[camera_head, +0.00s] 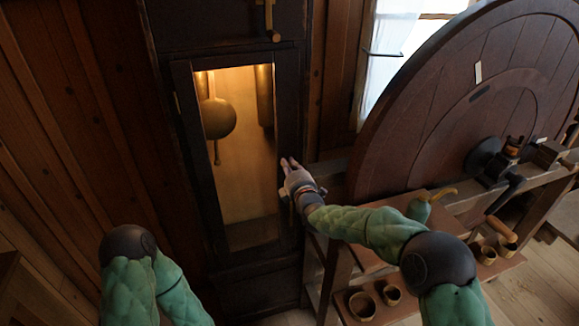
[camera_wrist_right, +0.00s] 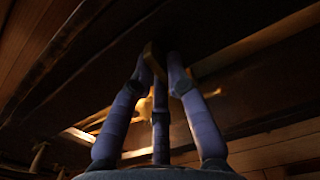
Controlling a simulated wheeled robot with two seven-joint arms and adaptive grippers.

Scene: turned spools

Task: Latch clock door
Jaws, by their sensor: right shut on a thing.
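The tall dark clock case holds a narrow glazed door (camera_head: 287,120), which looks flush or nearly flush with its frame. Behind its lit glass hang a round pendulum bob (camera_head: 217,117) and a weight (camera_head: 265,92). My right gripper (camera_head: 289,166) is at the door's right edge, about halfway up. In the right wrist view, its fingers (camera_wrist_right: 160,68) close around a small brownish latch piece (camera_wrist_right: 153,58) against the dark wood. The fingers hide most of this piece in the head view. My left arm shows at the lower left, but its gripper is out of view.
A brass fitting (camera_head: 270,20) hangs on the case above the door. A large wooden wheel (camera_head: 440,110) and its bench stand close on the right. Several small cups (camera_head: 362,304) sit on a low shelf under my right arm. A plank wall (camera_head: 80,130) is on the left.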

